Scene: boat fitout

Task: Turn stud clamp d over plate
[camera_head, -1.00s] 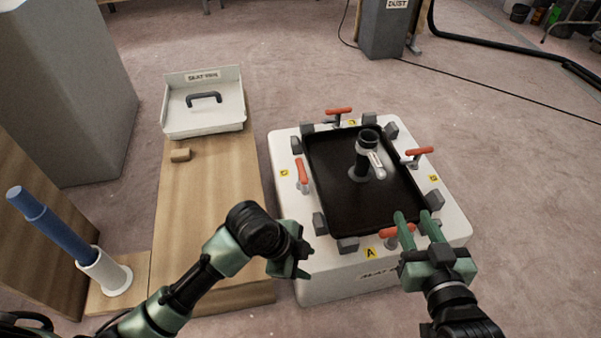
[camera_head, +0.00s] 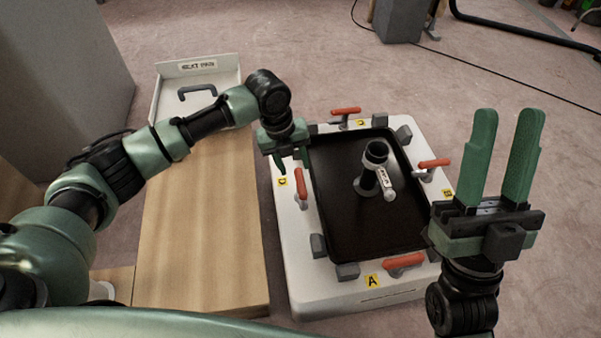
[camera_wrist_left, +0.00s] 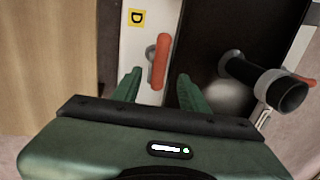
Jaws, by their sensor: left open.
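Stud clamp D has a red handle (camera_head: 300,185) on the left rim of the white mould, beside the yellow D label (camera_head: 282,181). The handle lies along the rim, beside the black plate (camera_head: 340,225) rather than across it. My left gripper (camera_head: 280,164) is open just behind and left of the handle. In the left wrist view, the red handle (camera_wrist_left: 159,62) shows beyond and between the two open fingers (camera_wrist_left: 158,80), and nothing is held. Contact cannot be made out. My right gripper (camera_head: 508,118) is open and empty, raised at the right.
Clamps C (camera_head: 345,111), B (camera_head: 434,163) and A (camera_head: 404,261) have red handles on the other sides. A black pipe fitting (camera_head: 374,165) stands on the plate. A wooden bench (camera_head: 205,230) with a white tray (camera_head: 165,100) is at left.

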